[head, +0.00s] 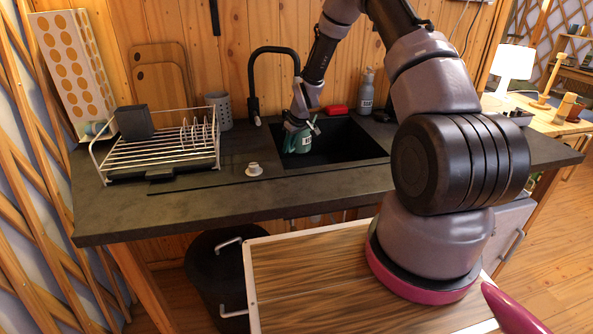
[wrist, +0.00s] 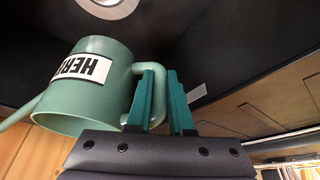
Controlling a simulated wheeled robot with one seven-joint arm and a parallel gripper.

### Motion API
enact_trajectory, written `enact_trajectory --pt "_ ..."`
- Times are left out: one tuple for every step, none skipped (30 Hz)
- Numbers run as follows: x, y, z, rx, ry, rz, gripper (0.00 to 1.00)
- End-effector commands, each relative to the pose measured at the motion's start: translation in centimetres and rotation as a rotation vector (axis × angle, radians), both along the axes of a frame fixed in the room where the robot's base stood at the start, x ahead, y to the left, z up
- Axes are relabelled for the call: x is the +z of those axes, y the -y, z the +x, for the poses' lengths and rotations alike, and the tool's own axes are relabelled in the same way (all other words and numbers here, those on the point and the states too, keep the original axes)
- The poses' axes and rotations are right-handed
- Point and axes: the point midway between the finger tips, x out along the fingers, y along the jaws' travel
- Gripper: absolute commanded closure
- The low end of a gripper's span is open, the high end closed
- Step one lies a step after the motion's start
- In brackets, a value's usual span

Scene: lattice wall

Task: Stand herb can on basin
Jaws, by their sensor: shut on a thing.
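The herb can (head: 299,141) is a green watering can with a white label, and it appears upright in the head view. The wrist view shows it upside down (wrist: 88,85), with the label reading "HER…" and a spout at left. My gripper (wrist: 165,85) is shut on the can's handle (wrist: 157,74); the head view shows it just above the can (head: 302,118). The basin (head: 348,142) is a black sink set in the dark counter. The can is within its left part, and its round drain (wrist: 108,4) shows near the can's base. I cannot tell whether the base touches the basin floor.
A black faucet (head: 253,92) stands left of the basin. A soap bottle (head: 367,92) and a red sponge (head: 336,110) stand behind it. A dish rack (head: 160,152) and a small white plug (head: 254,169) are on the left counter.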

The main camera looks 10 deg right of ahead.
Motion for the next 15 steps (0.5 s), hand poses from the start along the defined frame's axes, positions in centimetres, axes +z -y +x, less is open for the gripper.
enact_trajectory --pt "-0.6 -0.2 0.9 0.025 0.004 0.002 1.00" --pt "-0.8 -0.3 1.2 0.037 0.006 0.004 1.00" --pt "-1.2 -0.4 1.6 0.050 0.007 0.004 1.00" --pt "-1.6 -0.5 1.7 0.056 0.006 0.005 1.00" --pt "-2.1 -0.5 1.8 0.061 0.007 0.004 1.00" --pt "-2.9 -0.6 1.9 0.066 0.007 0.003 1.00" --pt "-3.5 -0.6 1.8 0.067 0.006 0.003 1.00" --pt "-4.1 -0.6 1.8 0.066 0.005 0.005 1.00" --pt "-4.9 -0.6 1.8 0.066 0.006 0.004 1.00" --pt "-5.4 -0.6 1.9 0.066 0.007 0.004 1.00" --pt "-5.9 -0.6 1.9 0.066 0.008 0.004 1.00" --pt "-6.4 -0.6 1.8 0.066 0.007 0.003 1.00" --pt "-6.8 -0.6 1.8 0.066 0.007 0.003 1.00" --pt "-7.0 -0.6 1.9 0.066 0.008 0.004 1.00" --pt "-7.2 -0.6 1.9 0.065 0.009 0.004 1.00"
